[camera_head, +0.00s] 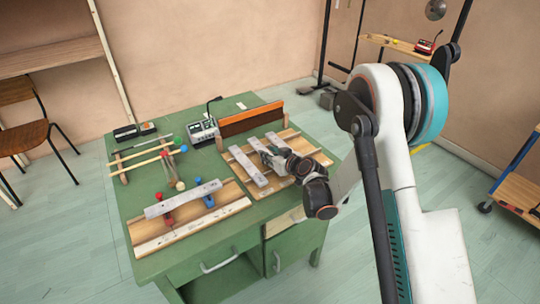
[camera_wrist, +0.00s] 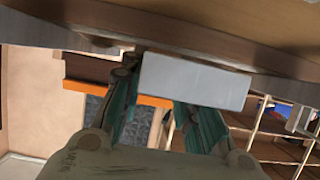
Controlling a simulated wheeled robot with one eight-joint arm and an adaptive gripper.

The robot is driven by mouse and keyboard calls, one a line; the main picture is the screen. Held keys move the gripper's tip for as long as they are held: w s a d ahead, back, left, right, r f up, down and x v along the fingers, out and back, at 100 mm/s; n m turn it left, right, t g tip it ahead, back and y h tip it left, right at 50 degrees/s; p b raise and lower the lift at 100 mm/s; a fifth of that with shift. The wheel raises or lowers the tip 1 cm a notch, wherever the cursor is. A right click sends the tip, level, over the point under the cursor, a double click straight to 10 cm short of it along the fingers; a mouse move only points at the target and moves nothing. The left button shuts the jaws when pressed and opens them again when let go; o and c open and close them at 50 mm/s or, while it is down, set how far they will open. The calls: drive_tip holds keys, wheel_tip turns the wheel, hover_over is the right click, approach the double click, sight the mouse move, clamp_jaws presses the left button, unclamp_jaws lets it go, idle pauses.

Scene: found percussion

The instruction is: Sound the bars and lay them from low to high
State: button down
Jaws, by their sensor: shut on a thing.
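My gripper (camera_head: 270,157) is over the right wooden rack (camera_head: 315,153) on the green table. In the wrist view its teal fingers (camera_wrist: 157,85) are shut on a pale grey bar (camera_wrist: 195,80). Grey bars lie side by side on this rack, among them a left one (camera_head: 247,165) and a right one (camera_head: 274,139). My gripper partly hides this row. Another grey bar (camera_head: 183,198) lies slantwise across a red support (camera_head: 163,200) and a blue support (camera_head: 208,200) above the front left wooden board (camera_head: 190,225). Mallets with coloured heads (camera_head: 184,148) rest on a stand at the left.
A grey device with an antenna (camera_head: 203,131) and an upright orange-brown panel (camera_head: 250,119) stand behind the rack. A black case (camera_head: 134,131) lies at the table's back left. Bare green tabletop (camera_head: 135,203) shows at the left edge.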

drive_tip(key=shift+f, duration=0.3)
drive_tip(key=c, duration=1.1)
unclamp_jaws()
drive_tip(key=v, duration=1.2)
drive_tip(key=s+d+r+m+g+h, duration=0.1)
drive_tip(key=s+d+r, duration=0.2)
drive_tip(key=s+r, duration=0.3)
drive_tip(key=s+d+r+m+g+h, duration=0.1)
drive_tip(key=s+d+r+h, duration=0.15)
drive_tip(key=s+r, duration=0.35)
drive_tip(key=s+d+r+m+h, duration=0.1)
drive_tip(key=s+d, duration=0.2)
drive_tip(key=s, duration=0.3)
drive_tip(key=s+d+r+m+g+h, duration=0.1)
drive_tip(key=s+d+r+m, duration=0.1)
drive_tip(key=s, duration=0.5)
drive_tip(key=s+d+r+m+g+h, duration=0.1)
drive_tip(key=s+d, duration=0.4)
drive_tip(key=s, duration=0.2)
drive_tip(key=shift+s+r+m+h, duration=0.15)
drive_tip(key=shift+r+m+h, duration=0.05)
drive_tip(key=shift+m+h, duration=0.15)
